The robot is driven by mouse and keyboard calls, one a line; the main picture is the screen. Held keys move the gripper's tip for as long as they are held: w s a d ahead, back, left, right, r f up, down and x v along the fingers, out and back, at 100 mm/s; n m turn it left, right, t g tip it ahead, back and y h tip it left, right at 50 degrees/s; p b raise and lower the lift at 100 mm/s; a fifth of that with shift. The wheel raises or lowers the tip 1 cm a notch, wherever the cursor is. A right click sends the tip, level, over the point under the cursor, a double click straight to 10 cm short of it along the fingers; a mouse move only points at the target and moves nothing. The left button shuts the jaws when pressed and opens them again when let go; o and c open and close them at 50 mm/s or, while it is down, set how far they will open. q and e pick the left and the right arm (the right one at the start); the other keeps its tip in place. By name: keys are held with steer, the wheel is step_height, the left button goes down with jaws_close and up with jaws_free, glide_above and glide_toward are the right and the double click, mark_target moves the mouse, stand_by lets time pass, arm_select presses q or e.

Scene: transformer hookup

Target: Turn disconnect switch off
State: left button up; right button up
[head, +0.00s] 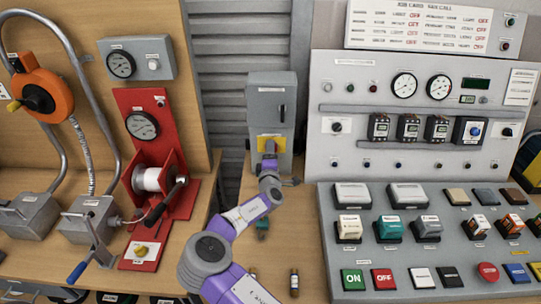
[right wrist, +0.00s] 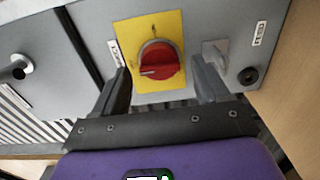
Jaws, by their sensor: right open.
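The disconnect switch is a red rotary knob (right wrist: 159,62) on a yellow plate (right wrist: 127,30), on the front of a grey box (head: 270,90). In the head view the yellow plate (head: 261,143) shows low on that box, partly covered by my right gripper. My right gripper (right wrist: 162,74) is open, its two fingers on either side of the knob in the right wrist view, with gaps between them and the knob. The knob's pale pointer line points to the left in that view. My left gripper is not in view.
A red winch stand (head: 158,190) is left of the box. A grey control panel (head: 420,110) and a sloped button console (head: 400,255) stand to the right. A small grey tab (right wrist: 215,52) sticks out beside the knob, close to my right finger.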

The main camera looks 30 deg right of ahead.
steer(key=shift+s+a, duration=0.1)
steer(key=p+v, duration=0.1)
steer(key=v, duration=0.6)
steer(key=shift+s, duration=0.15)
stand_by(0.4)
